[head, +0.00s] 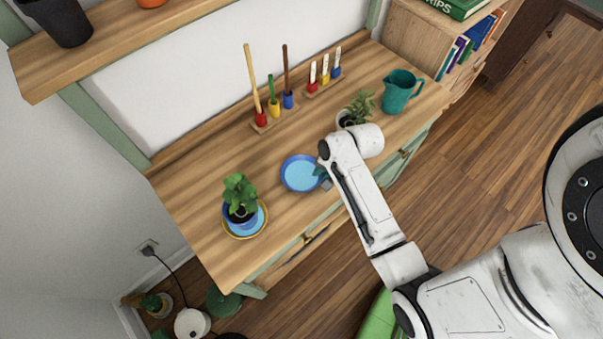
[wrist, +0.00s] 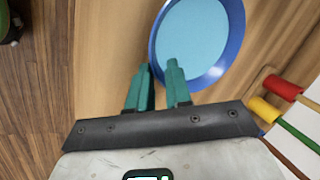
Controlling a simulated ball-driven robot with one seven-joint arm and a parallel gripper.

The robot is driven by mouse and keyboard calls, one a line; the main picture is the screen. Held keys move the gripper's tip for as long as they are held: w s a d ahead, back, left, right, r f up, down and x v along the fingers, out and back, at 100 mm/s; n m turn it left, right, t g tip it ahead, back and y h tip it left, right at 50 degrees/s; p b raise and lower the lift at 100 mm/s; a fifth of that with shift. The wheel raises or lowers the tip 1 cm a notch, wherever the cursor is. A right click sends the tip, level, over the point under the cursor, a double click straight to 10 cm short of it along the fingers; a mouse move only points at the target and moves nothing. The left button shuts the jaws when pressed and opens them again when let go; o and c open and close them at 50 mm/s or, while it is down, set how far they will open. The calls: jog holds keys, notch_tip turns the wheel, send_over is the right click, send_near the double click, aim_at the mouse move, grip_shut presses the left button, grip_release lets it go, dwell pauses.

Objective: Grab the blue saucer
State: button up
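The blue saucer (head: 299,173), with a dark blue rim and a lighter blue inside, lies on the wooden tabletop in the head view. It fills the top middle of the wrist view (wrist: 200,40). My gripper (head: 323,177) is at the saucer's right edge in the head view. In the wrist view my gripper (wrist: 159,68) has its two teal fingers apart, with a gap between them. The left finger is just outside the rim and the right finger overlaps the inside of the saucer. Whether either finger touches the rim cannot be told.
A potted plant (head: 240,195) on a yellow-rimmed blue saucer stands to the left. Behind are pegged stands with coloured sticks (head: 273,107). A second plant (head: 357,108) and a teal jug (head: 401,91) stand to the right. A shelf (head: 120,40) overhangs the back left.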

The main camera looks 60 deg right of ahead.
grip_shut()
jog(key=shift+r, duration=0.1)
dwell(0.6)
